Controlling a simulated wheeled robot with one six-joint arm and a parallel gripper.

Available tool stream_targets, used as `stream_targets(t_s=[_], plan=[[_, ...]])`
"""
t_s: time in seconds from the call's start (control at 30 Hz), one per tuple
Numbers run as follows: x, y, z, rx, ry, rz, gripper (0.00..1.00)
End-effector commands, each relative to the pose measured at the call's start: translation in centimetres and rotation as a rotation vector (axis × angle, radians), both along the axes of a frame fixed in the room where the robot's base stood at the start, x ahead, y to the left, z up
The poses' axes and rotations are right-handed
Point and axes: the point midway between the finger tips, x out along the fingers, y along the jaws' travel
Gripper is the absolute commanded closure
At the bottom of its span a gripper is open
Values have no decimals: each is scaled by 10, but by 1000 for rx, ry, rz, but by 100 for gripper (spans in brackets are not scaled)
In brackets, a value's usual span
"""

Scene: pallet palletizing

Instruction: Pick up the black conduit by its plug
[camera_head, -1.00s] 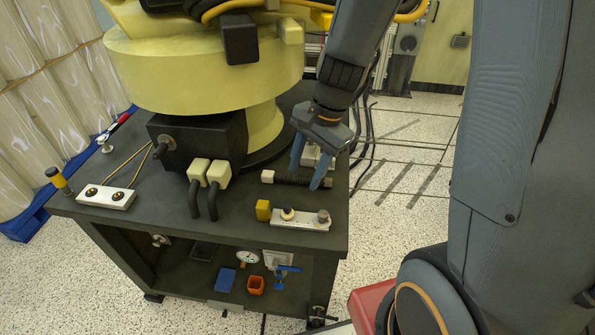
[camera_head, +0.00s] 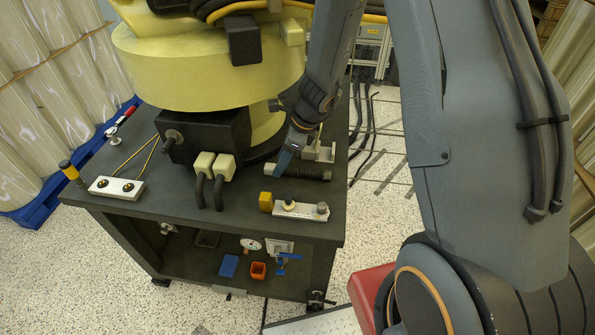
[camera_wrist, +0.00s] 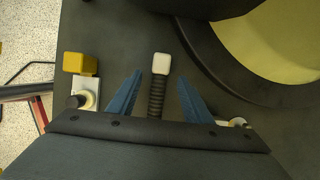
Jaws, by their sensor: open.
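The black conduit (camera_head: 305,172) is a ribbed tube lying on the dark table top near its right edge. Its pale plug (camera_wrist: 162,62) shows at the conduit's far end in the wrist view. In the head view my fingers largely hide the plug end. My gripper (camera_head: 283,164) is open, with blue fingers pointing down at the plug end. In the wrist view the gripper (camera_wrist: 160,78) has one finger on each side of the ribbed conduit, with the plug just beyond the fingertips. I see no finger touching it.
A white plate with knobs (camera_head: 300,210) and a yellow block (camera_head: 266,201) lie in front of the conduit. A metal bracket (camera_head: 320,152) stands behind it. The yellow machine base (camera_head: 205,75) rises at the back left, with two pale connectors (camera_head: 214,166) nearby.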

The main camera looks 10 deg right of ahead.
Motion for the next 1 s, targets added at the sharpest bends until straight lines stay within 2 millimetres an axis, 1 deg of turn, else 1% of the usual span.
stream_targets(t_s=[0.1, 0.2, 0.47, 0.7, 0.73, 1.0], plan=[[1, 6, -14, 0, 3, 1, 55], [3, 8, -20, 0, 1, 0, 55], [3, 9, -21, 0, 0, 2, 55], [3, 9, -21, 0, 0, 2, 95], [3, 9, -21, 0, 0, 2, 99], [4, 9, -18, 0, -2, 1, 99]])
